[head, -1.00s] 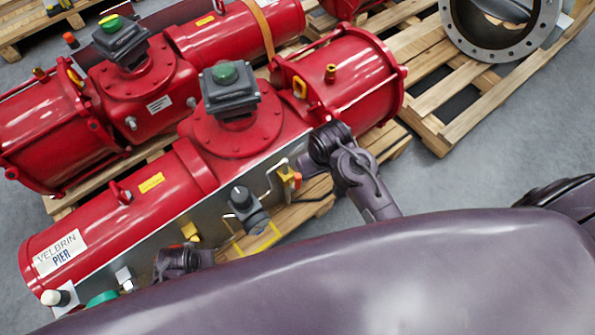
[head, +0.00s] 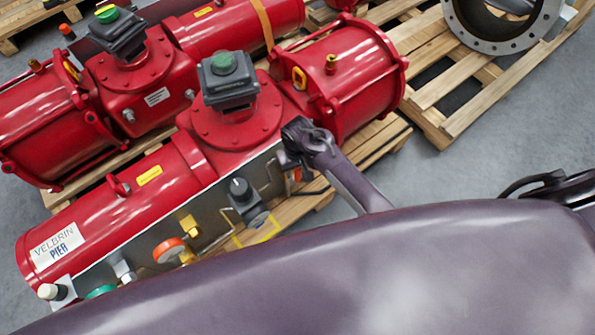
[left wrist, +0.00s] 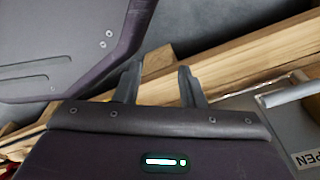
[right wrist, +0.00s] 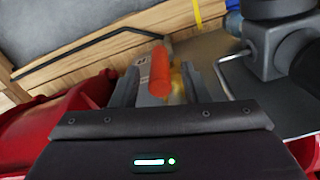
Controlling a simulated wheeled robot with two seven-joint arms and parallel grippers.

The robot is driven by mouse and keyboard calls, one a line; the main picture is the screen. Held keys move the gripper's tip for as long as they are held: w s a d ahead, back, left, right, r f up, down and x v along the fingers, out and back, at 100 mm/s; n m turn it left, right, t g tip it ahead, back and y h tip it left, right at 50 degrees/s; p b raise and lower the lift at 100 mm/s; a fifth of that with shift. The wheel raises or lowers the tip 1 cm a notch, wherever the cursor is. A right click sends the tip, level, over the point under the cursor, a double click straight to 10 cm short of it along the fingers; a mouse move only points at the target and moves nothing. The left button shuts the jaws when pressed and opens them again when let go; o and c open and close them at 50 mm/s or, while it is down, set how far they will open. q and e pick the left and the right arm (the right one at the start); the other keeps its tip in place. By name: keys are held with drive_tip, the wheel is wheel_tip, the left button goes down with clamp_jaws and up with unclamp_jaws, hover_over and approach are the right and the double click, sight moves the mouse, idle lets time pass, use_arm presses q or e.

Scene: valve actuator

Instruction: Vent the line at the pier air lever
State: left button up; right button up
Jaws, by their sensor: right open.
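The red actuator labelled VELBRIN PIER (head: 58,245) lies on a pallet in the head view, a grey panel along its near side. The orange-red lever (right wrist: 160,72) shows in the right wrist view, with a yellow part behind it. In the head view it is mostly hidden by my right gripper (head: 293,152). The right gripper is open, a finger on each side of the lever; I cannot tell whether they touch it. My left gripper (left wrist: 158,83) is open and empty in its wrist view, above wooden boards, and does not show in the head view.
The panel carries a black regulator (head: 241,193), an orange-rimmed gauge (head: 168,250) and thin pipes close to the right gripper. A grey handle (left wrist: 290,94) stands by an OPEN label in the left wrist view. A second red actuator (head: 50,118) lies behind.

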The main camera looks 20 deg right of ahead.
drive_tip(key=shift+f, duration=1.05)
drive_tip(key=shift+c, duration=0.2)
clamp_jaws()
